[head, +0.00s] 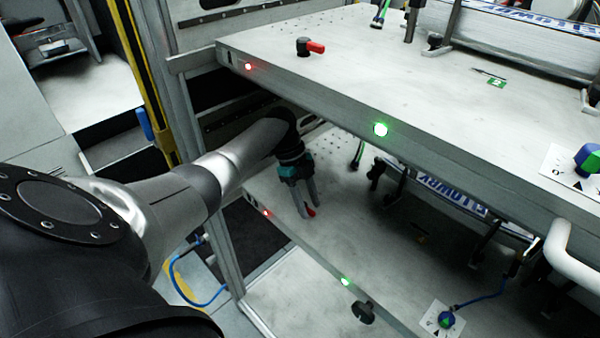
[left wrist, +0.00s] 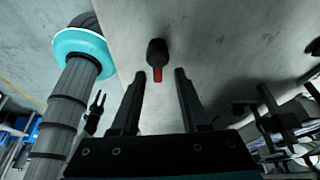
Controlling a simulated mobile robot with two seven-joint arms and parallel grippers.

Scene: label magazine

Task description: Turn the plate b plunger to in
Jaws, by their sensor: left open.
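A plunger with a black body and a red handle sits on the lower plate (head: 300,275). In the left wrist view the plunger (left wrist: 157,52) lies ahead of the fingertips, its red end pointing back into the gap between them. In the head view only its red part (head: 311,212) shows at the fingertips; the rest is hidden. My left gripper (head: 307,207) is open around the red end; I cannot tell whether it touches. A similar plunger (head: 308,46), its red handle pointing right, stands on the upper plate (head: 400,80). I see no letter marking plate b.
The upper plate's edge overhangs the lower plate close to my left arm. A red lamp (head: 248,66) and a green lamp (head: 380,129) are on that edge. A blue-green knob (head: 588,158) is at right. A metal post (head: 190,150) stands behind my arm.

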